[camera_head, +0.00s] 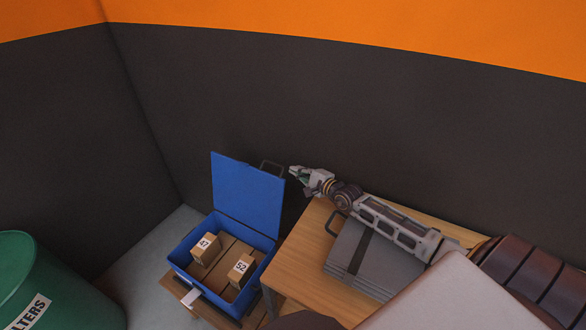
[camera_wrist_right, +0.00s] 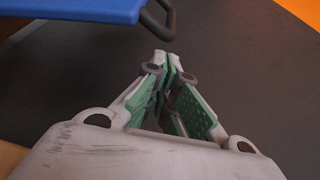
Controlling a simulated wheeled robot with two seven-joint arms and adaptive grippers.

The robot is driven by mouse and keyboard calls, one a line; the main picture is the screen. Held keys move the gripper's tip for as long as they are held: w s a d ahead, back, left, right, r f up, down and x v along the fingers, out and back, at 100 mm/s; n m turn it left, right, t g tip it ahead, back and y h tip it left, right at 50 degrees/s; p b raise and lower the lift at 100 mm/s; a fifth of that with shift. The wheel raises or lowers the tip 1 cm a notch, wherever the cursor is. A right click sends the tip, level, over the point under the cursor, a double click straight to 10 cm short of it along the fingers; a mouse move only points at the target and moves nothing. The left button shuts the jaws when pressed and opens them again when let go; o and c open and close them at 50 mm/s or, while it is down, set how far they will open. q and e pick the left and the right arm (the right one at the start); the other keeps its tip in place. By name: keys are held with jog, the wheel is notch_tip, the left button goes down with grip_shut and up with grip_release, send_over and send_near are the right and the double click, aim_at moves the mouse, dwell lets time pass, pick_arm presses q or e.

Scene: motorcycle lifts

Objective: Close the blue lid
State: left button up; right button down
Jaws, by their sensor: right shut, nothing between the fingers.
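The blue lid (camera_head: 247,192) stands upright, open, at the back of a blue box (camera_head: 196,278) in the head view. A dark handle (camera_head: 272,168) sits at the lid's upper right edge. My right gripper (camera_head: 293,171) is shut and empty, just right of the handle; I cannot tell if they touch in the head view. In the right wrist view the blue lid (camera_wrist_right: 75,10) and its dark handle (camera_wrist_right: 158,20) show at the top, with the shut fingertips (camera_wrist_right: 168,58) below the handle and apart from it. My left gripper is out of view.
Cardboard boxes marked 47 (camera_head: 205,249) and 52 (camera_head: 241,270) sit inside the blue box. A wooden table (camera_head: 300,253) with a grey case (camera_head: 360,258) stands to the right. A green barrel (camera_head: 45,280) is at lower left. Dark walls (camera_head: 330,110) close off the back.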

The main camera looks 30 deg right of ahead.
jog(key=shift+x, duration=1.5)
